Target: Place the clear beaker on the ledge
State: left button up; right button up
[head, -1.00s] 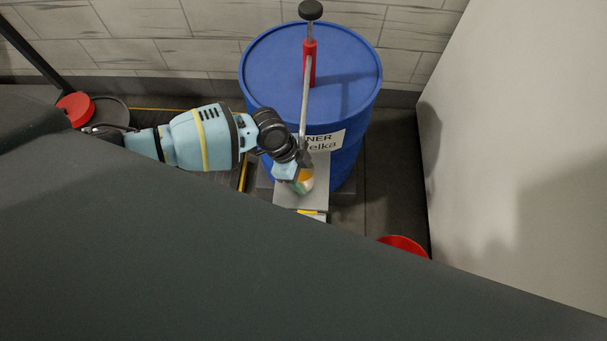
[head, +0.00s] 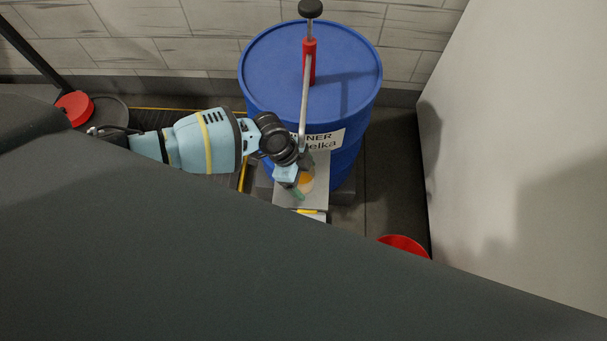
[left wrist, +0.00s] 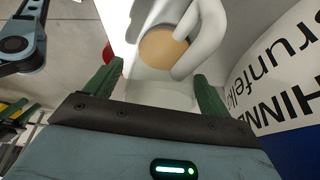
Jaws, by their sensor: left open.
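The clear beaker (head: 307,183), with orange-tan showing in it, stands on the grey ledge (head: 284,199) in front of the blue drum, below the pump's spout. My left gripper (head: 299,190) is open just left of the beaker in the head view. In the left wrist view its green fingers (left wrist: 160,85) are spread, with the beaker (left wrist: 165,48) just beyond and between their tips. I cannot tell whether either finger touches it. The beaker's outline is faint and partly hidden by the spout. My right gripper is not in view.
The blue drum (head: 275,75) with a red-handled pump (head: 309,62) stands directly behind the ledge. The spout (left wrist: 203,38) curves down close to the beaker and my fingers. A red bucket (head: 404,245) is at the lower right. A light wall panel (head: 500,140) bounds the right side.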

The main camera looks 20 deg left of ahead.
pick_arm(q)
jog(key=shift+r, duration=0.25)
jog(key=p+v, duration=0.2)
jog(key=v, duration=0.9)
jog(key=shift+a+r, duration=0.15)
jog(key=shift+r, duration=0.25)
jog(key=shift+c, duration=0.3)
